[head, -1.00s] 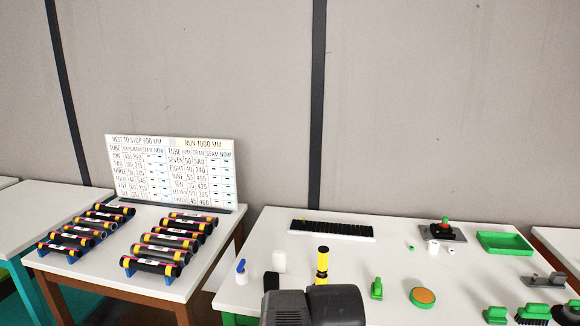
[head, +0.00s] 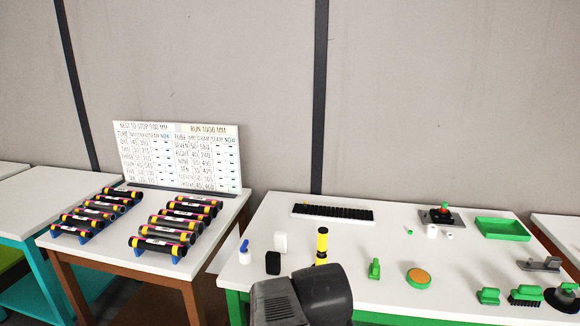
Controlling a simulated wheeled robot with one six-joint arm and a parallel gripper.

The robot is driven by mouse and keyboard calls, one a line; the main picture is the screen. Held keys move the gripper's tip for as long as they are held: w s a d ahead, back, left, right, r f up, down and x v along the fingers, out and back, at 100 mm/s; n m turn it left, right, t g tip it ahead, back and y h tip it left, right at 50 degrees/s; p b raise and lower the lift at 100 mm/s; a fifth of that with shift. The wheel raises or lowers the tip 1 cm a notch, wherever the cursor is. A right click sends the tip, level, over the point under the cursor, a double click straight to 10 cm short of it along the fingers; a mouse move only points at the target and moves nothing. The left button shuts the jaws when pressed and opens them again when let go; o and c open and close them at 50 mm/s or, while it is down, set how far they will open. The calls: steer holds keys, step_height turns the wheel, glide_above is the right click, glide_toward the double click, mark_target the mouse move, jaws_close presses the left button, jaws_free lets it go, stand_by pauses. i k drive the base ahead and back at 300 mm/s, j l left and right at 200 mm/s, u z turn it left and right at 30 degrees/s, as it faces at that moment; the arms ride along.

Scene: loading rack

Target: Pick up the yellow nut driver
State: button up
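The yellow nut driver (head: 322,243), yellow with a black band, stands upright on the right-hand white table. Its lower end is partly hidden behind a dark grey part of my arm, which rises at the bottom middle of the head view. My gripper's fingers do not show, so I cannot see where they are relative to the driver.
Near the driver stand a white block (head: 280,242), a black block (head: 272,263) and a blue-topped white bottle (head: 244,253). A green clip-like piece (head: 375,268) and an orange-topped green disc (head: 418,277) lie to its right. A black strip (head: 332,212) lies behind.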

mark_target(321, 249)
steer(key=i+l+u, duration=0.15)
steer(key=i+u, duration=0.2)
steer(key=i+l+u, duration=0.3)
steer(key=i, duration=0.25)
